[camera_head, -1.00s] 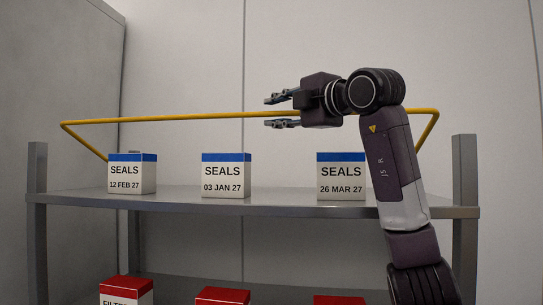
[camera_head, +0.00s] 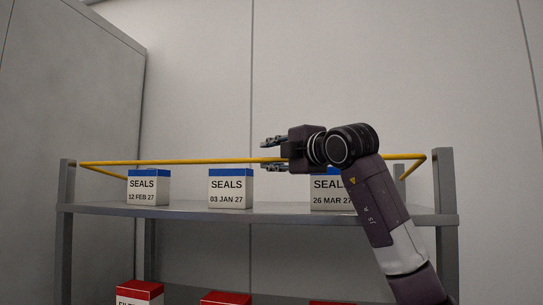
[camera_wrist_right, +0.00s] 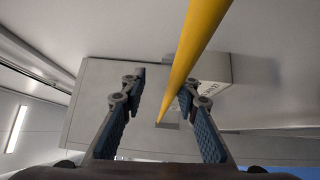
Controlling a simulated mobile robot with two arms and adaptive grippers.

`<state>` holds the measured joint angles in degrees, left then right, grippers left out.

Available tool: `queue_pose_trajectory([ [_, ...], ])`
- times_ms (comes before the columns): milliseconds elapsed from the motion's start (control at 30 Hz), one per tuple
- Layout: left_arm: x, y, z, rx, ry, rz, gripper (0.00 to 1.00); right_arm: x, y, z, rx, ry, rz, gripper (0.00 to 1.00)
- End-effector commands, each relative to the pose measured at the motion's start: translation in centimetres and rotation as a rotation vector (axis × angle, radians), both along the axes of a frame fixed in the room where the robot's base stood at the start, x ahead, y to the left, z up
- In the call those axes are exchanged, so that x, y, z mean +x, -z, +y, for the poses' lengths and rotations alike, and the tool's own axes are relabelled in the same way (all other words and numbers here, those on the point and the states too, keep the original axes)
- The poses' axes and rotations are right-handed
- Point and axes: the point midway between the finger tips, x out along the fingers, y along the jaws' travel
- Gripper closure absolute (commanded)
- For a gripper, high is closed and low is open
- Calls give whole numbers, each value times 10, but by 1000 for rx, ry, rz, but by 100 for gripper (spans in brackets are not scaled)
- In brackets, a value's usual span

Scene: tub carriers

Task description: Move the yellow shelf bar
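The yellow shelf bar (camera_head: 200,161) spans the front of the upper shelf in the head view, just above and in front of the boxes. Its side arms run back at both ends, near the tops of the posts. My right gripper (camera_head: 272,151) is at the bar, right of its middle. In the right wrist view, its fingers (camera_wrist_right: 160,118) are spread, and the bar (camera_wrist_right: 193,55) runs between them, closer to the right finger. Whether it touches that finger is unclear. My left gripper is not in view.
White boxes with blue tops labelled SEALS, including the middle one (camera_head: 230,190), stand on the grey upper shelf (camera_head: 180,212). My right arm partly covers the right one (camera_head: 325,190). Red-topped boxes (camera_head: 139,290) sit below. Grey posts (camera_head: 446,190) flank the shelf.

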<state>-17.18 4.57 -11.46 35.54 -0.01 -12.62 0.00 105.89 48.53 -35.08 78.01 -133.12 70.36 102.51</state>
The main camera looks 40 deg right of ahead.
Motion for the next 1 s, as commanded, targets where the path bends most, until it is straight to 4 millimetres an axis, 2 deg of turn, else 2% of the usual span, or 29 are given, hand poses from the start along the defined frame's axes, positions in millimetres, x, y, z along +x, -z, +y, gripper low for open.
queue_pose_trajectory([
  [1000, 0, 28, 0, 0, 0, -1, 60, -68, -3, 5, 0, 1, -4, 73],
])
